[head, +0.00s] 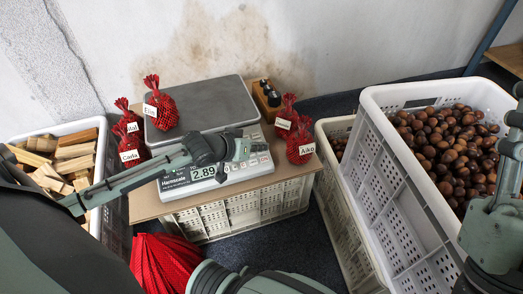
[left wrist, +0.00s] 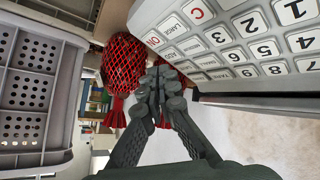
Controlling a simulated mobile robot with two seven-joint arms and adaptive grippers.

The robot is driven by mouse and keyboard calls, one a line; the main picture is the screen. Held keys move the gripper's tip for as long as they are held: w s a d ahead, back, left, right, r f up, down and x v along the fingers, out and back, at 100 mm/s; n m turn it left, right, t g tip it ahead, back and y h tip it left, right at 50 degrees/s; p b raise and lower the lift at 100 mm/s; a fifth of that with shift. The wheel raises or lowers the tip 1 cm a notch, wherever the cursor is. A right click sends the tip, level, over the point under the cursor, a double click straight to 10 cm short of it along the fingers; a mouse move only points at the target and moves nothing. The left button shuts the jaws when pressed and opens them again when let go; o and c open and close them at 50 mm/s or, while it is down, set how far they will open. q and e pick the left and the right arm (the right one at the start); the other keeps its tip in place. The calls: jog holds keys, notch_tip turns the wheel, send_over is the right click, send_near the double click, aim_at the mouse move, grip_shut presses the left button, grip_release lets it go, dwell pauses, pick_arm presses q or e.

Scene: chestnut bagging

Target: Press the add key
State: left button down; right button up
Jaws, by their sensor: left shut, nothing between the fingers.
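The grey scale (head: 215,172) stands on a cardboard-topped crate, its display reading 2.89. Its keypad (left wrist: 245,50) fills the upper right of the left wrist view, with number keys, a red C key and small labelled keys. My left gripper (head: 236,149) is shut and empty over the keypad in the head view. Its fingertips (left wrist: 160,88) also show in the left wrist view, beside the lower small keys; I cannot tell whether they touch. My right arm (head: 493,225) shows at the right edge; its jaws are not clear.
A red net bag (head: 162,112) sits on the scale's plate (head: 208,108). More tagged bags (head: 132,148) stand left, others (head: 300,145) right. Weights (head: 267,97) stand behind. A crate of chestnuts (head: 385,150) is right, a crate of wood blocks (head: 103,215) left.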

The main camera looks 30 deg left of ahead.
pick_arm(q)
jog(key=shift+f, duration=0.1)
dwell(0.7)
jog(key=shift+w+a+f, duration=0.1)
jog(key=shift+f, duration=0.2)
jog(key=shift+f, duration=0.3)
dwell(0.9)
jog(key=shift+p, duration=0.4)
jog(key=shift+r+p, duration=0.7)
jog(key=shift+p, duration=0.4)
jog(key=r+p, duration=0.1)
jog(key=p, duration=0.1)
jog(key=s+d+r+p, duration=0.1)
jog(key=r+p, duration=0.3)
jog(key=shift+s+d, duration=0.15)
jog(key=shift+d, duration=0.05)
jog(key=shift+f, duration=0.15)
